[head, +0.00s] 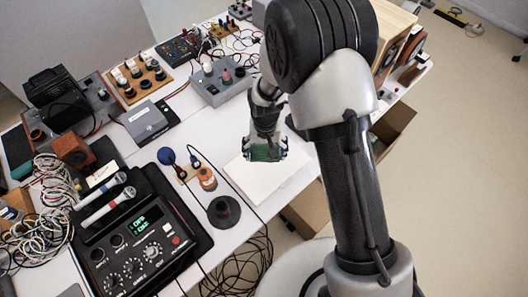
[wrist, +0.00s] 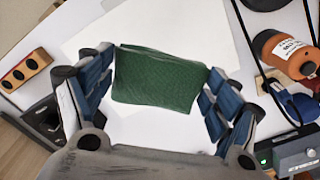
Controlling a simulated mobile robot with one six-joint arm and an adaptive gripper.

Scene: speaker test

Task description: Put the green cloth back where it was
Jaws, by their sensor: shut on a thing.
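The green cloth (wrist: 158,80) is a folded, flat, dark green piece held between the two blue-padded fingers of my gripper (wrist: 158,88) in the wrist view. My gripper is shut on it, with a finger at each side edge. In the head view the cloth (head: 264,152) shows as a small green patch between the fingers of my gripper (head: 265,153). It is over the white sheets (head: 262,183) on the white table. I cannot tell whether the cloth touches them.
A mixer (head: 130,250) with two microphones is at front left. A grey box (head: 220,85) with knobs is behind. Cables (head: 235,265) hang off the front edge.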

